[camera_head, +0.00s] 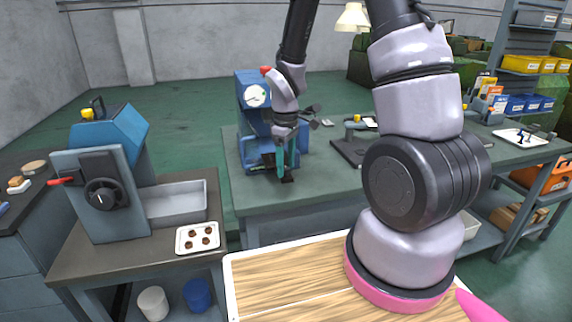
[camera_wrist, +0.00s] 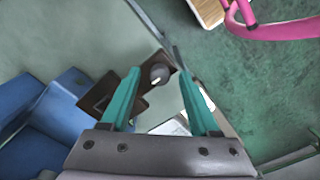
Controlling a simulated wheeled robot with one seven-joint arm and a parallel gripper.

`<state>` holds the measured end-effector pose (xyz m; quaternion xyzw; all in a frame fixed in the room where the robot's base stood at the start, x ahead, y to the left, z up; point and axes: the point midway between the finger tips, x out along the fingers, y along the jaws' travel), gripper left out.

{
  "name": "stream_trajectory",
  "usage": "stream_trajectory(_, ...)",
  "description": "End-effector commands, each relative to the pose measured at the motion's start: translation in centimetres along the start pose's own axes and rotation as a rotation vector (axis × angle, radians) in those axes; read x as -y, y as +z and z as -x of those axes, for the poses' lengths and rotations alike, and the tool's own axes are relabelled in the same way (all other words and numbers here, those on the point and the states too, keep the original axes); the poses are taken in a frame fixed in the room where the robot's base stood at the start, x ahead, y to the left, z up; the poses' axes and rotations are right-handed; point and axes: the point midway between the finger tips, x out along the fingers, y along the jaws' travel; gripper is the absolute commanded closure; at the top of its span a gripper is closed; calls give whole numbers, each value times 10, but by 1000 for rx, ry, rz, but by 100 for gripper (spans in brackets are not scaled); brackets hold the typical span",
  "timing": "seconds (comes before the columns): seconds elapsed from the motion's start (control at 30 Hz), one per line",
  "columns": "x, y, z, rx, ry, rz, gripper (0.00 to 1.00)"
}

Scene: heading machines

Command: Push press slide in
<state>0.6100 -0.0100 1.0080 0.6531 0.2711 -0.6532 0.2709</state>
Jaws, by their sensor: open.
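The blue press (camera_head: 252,90) with a round white dial stands on the green workbench in the head view. Its blue body (camera_wrist: 62,105) fills the left of the wrist view. A dark flat slide (camera_wrist: 105,92) sticks out from the press, with a round grey knob (camera_wrist: 159,72) near its outer end. In the head view the slide is mostly hidden by my gripper. My gripper (camera_head: 283,177) points down at the front of the press. In the wrist view its teal fingers (camera_wrist: 160,74) are apart, with the knob showing between their tips. I cannot tell whether they touch it.
The workbench (camera_head: 320,185) has clear room right of the press; another dark device (camera_head: 352,148) stands farther right. A blue-grey machine with a dial (camera_head: 105,190) and a tray of small brown parts (camera_head: 198,238) are on the left table. My arm crosses the right half.

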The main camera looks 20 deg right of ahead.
Motion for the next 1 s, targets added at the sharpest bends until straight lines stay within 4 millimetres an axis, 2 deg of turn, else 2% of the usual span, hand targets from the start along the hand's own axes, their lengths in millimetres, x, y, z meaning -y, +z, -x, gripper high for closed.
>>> stream_trajectory(0.3,0,0,-3,0,0,-1,38)
stream_trajectory(0.47,0,0,-3,0,0,-1,99)
stream_trajectory(1.0,0,0,-2,0,1,-1,100)
